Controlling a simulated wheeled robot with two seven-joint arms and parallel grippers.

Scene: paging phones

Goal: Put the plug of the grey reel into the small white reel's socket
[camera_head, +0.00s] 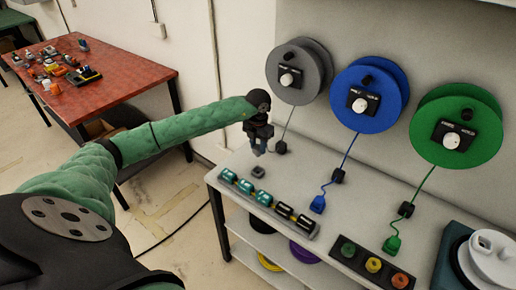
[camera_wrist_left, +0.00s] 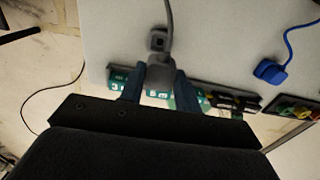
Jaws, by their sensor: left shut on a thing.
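The grey reel (camera_head: 312,68) is mounted on the back wall, and its cord runs down towards the bench. My left gripper (camera_head: 258,146) is above the bench near its left end. It is shut on the grey plug (camera_wrist_left: 160,74), which hangs over the bench with its cord leading up in the left wrist view. The small white reel (camera_head: 495,259) lies at the lower right of the head view, partly cut off by the frame edge. Its socket cannot be made out clearly. My right gripper is not in view.
A small grey block (camera_head: 258,171) stands on the bench below my gripper. The blue plug (camera_head: 317,204), green plug (camera_head: 392,244) and coloured-knob panel (camera_head: 372,265) lie to the right. A red table (camera_head: 120,75) stands left.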

